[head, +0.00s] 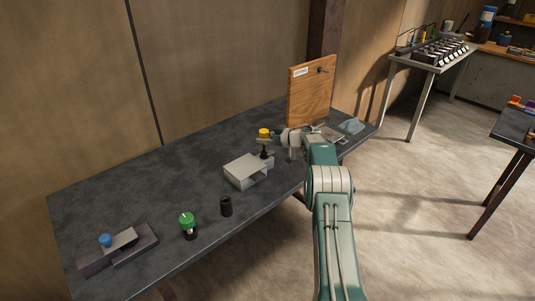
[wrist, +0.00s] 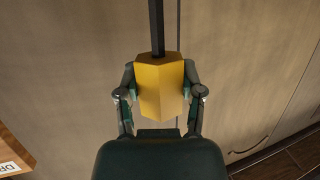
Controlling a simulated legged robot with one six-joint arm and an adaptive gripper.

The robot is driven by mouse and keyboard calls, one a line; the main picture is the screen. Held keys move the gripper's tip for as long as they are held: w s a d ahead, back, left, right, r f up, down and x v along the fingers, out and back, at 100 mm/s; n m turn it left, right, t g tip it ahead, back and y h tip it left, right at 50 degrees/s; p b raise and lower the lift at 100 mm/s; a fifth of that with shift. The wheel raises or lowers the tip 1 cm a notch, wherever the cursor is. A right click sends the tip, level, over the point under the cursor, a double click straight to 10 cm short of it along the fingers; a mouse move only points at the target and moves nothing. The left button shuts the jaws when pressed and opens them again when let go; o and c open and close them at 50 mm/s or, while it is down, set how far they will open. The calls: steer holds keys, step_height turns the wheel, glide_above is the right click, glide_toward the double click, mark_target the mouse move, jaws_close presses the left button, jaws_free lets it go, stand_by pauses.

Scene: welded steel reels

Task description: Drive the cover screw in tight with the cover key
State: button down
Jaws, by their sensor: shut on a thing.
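My gripper (head: 268,142) reaches left over the dark bench and is shut on a yellow-handled tool, which I take as the cover key (head: 264,132). In the wrist view, the two fingers of my gripper (wrist: 160,95) clasp both sides of the faceted yellow handle (wrist: 160,88). A straight dark shaft (wrist: 156,28) runs from the handle to the top edge of that view. The shaft's tip is out of the wrist view. A small dark part shows below the handle in the head view, too small to make out. I cannot pick out the cover screw.
A pale grey open-ended box (head: 243,172) sits close by. Nearer are a black cylinder (head: 226,207), a green knob on a black base (head: 187,220) and a dark block with a blue knob (head: 105,240). A wooden board (head: 311,92) stands behind. The bench's left half is mostly clear.

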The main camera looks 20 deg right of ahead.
steer(key=shift+f, duration=0.2)
steer(key=shift+c, duration=0.7)
jaws_free()
steer(key=shift+f, duration=0.1)
steer(key=shift+o, duration=0.7)
